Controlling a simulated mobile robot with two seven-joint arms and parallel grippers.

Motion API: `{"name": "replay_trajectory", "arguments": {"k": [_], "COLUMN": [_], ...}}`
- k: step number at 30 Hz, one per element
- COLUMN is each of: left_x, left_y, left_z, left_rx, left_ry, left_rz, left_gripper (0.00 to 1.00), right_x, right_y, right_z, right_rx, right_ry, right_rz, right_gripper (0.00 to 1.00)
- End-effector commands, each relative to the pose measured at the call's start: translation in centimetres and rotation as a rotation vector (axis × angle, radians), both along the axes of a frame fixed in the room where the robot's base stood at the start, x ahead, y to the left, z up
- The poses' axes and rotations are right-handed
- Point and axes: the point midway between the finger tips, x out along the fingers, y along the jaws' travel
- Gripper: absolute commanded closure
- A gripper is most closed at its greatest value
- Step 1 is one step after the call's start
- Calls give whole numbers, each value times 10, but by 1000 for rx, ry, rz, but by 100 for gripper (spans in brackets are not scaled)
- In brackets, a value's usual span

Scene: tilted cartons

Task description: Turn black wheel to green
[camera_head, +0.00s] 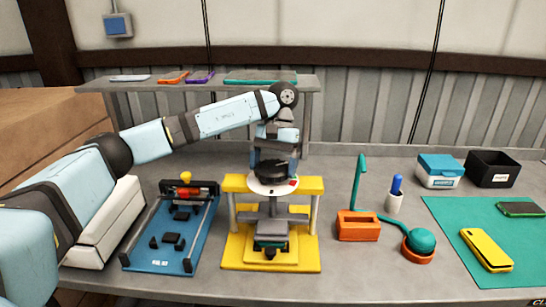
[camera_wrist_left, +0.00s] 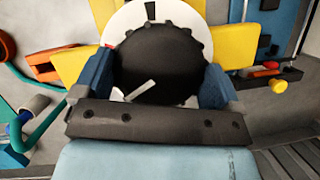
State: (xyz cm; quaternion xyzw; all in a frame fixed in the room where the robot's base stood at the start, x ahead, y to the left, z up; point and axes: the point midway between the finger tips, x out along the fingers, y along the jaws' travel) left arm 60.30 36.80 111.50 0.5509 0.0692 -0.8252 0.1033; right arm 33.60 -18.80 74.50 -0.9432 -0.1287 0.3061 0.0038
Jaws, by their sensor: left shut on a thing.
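The black wheel (camera_head: 272,172) sits on a white dial (camera_head: 254,187) on top of a yellow stand (camera_head: 236,184). The dial's front edge carries small coloured marks, red at the right; I cannot make out a green one for certain. My left gripper (camera_head: 273,160) comes down from above and is shut on the wheel. In the left wrist view the blue fingers are on both sides of the ridged black wheel (camera_wrist_left: 160,55). A white pointer line on it slants toward the lower left. The white dial (camera_wrist_left: 190,15) shows a black mark at the top. My right gripper is out of view.
A blue board (camera_head: 160,235) with a red cylinder and yellow knob stands left of the stand. An orange holder (camera_head: 357,226) and a teal ball (camera_head: 421,240) are at the right. A teal mat (camera_head: 450,215) holds a yellow phone-like item (camera_head: 486,250). A shelf (camera_head: 220,85) runs behind.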

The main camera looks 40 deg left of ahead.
Motion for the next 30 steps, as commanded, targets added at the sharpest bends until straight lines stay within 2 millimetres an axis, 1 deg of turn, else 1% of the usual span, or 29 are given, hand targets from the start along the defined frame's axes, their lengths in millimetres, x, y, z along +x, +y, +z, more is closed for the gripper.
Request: {"name": "replay_trajectory", "arguments": {"k": [1,10,21,27,28,29,30], "left_x": [0,0,0,0,0,0,0], "left_y": [0,0,-1,-1,-1,-1,-1], "left_z": [3,2,0,0,0,0,0], "left_rx": [1,0,0,0,0,0,0], "left_ry": [0,-2,-2,-2,-2,-2,-2], "left_rz": [-27,-144,-172,-171,-171,-171,-171], "left_gripper": [33,33,33,33,3,0,0], "right_x": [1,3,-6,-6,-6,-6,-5], "right_y": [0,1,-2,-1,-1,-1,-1], "right_z": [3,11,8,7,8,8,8], "right_rx": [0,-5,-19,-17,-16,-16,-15], "right_ry": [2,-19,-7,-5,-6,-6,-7], "right_rz": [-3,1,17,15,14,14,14], "right_gripper": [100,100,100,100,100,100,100]}}
